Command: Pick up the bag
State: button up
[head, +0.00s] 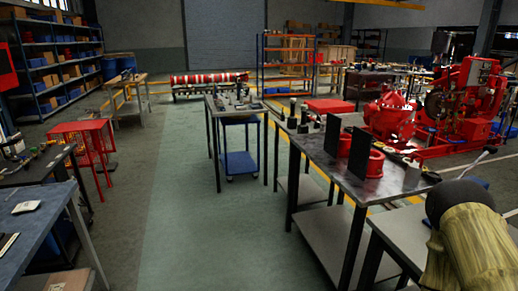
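A lumpy, yellow-olive cloth-like thing (468,250) with a dark rounded top is at the lower right edge, in front of or on the near right table. It may be the bag, but I cannot tell for sure. Its lower part is cut off by the picture's edge. No other thing that is clearly a bag shows. My gripper is not in view.
A workbench (345,180) with red rings and black plates stands right of centre. Dark tables (40,205) stand at left beside red stands (85,130). A blue trolley (240,163) and red engines (465,95) are farther back. The green floor aisle (190,220) is clear.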

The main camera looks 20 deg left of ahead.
aim_at(29, 206)
jog(key=u, duration=0.35)
jog(key=i, duration=1.75)
jog(key=u, duration=1.6)
jog(key=i, duration=0.9)
jog(key=u, duration=0.95)
